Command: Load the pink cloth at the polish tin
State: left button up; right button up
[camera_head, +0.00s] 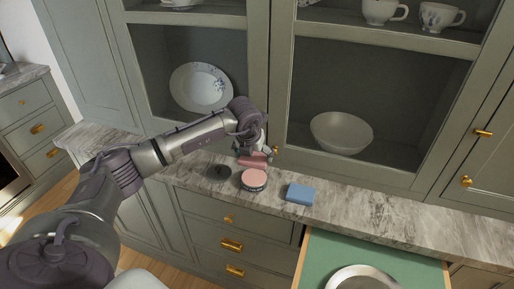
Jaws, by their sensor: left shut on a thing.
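My left gripper (256,154) reaches in from the left over the counter and is shut on the pink cloth (254,161), a small flat pink piece. My right gripper is not in view.
A dark round disc (217,174) lies left of the tin, and a blue block (299,194) lies to its right. An open green-lined drawer (376,252) holds a pale round dish (362,278). Cabinet doors stand behind; the marble counter (400,215) is clear at right.

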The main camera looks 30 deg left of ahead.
aim_at(255, 176)
pick_arm(q)
jog(key=shift+s+f+b, duration=0.25)
jog(key=shift+f+b, duration=0.2)
jog(key=shift+f, duration=0.35)
notch_tip(255, 176, down, 3)
jog(key=shift+w+r+b, duration=0.1)
jog(key=shift+b, duration=0.55)
jog(key=shift+f, duration=0.65)
jog(key=shift+f+b, duration=0.1)
jog(key=shift+b, duration=0.2)
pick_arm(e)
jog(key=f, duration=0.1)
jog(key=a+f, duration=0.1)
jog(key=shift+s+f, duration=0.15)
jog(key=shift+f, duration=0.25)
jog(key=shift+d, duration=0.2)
pick_arm(q)
jog(key=shift+f, duration=0.3)
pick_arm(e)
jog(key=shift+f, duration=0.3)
pick_arm(q)
jog(key=shift+f+b, duration=0.1)
jog(key=shift+b, duration=0.25)
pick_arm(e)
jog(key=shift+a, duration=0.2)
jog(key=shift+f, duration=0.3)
pick_arm(q)
jog(key=shift+f, duration=0.1)
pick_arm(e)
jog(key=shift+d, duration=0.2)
